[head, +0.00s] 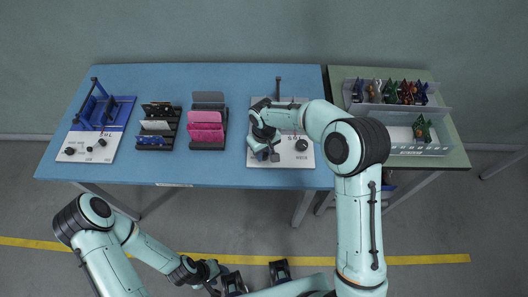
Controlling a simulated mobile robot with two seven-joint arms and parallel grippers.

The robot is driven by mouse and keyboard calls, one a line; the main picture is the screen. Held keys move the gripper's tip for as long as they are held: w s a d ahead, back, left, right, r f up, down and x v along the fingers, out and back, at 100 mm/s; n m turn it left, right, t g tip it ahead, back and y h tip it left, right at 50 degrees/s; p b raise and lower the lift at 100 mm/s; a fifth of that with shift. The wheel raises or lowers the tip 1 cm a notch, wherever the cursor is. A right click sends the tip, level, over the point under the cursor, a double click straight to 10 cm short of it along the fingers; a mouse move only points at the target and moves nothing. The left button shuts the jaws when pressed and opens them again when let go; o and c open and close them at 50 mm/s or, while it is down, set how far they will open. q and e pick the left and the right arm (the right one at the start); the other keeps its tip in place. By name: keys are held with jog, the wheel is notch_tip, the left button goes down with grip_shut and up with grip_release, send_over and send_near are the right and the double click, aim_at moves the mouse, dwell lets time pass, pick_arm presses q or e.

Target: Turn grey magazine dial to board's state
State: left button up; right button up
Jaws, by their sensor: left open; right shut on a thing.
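The grey-white magazine panel (292,158) lies at the right of the blue table, under my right arm. A dark upright post stands at its back edge, and small dark lettering shows on its face. One black dial (302,145) is visible on its right side. My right gripper (263,154) points down at the panel's front left. It is shut on a small part there, seemingly a dial, mostly hidden by the fingers; its setting cannot be read. My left gripper (210,277) is open and empty, low in front of the table.
A similar panel with a blue magazine (103,110) and several dark knobs stands at the far left. Two dark racks, one with pink cards (206,130) and one with mixed cards (157,122), stand between. A green table (455,150) holds trays of coloured pieces at right.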

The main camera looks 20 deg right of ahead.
aim_at(264, 155)
jog(key=shift+m+b, duration=0.45)
jog(key=shift+m, duration=0.75)
jog(key=m, duration=0.2)
jog(key=shift+m+b, duration=0.3)
jog(key=shift+m, duration=0.1)
pick_arm(q)
jog(key=shift+s+f, duration=0.25)
jog(key=shift+f, duration=0.35)
jog(key=shift+s+f, duration=0.25)
jog(key=shift+f, duration=0.3)
pick_arm(e)
jog(key=m, duration=0.5)
jog(key=shift+m, duration=0.3)
jog(key=o, duration=1.1)
jog(key=shift+c, duration=0.2)
pick_arm(q)
jog(key=shift+w+r+p, duration=0.25)
jog(key=shift+r+p, duration=0.2)
jog(key=shift+r, duration=0.25)
pick_arm(e)
notch_tip(264, 155, up, 14)
jog(key=shift+f, duration=0.25)
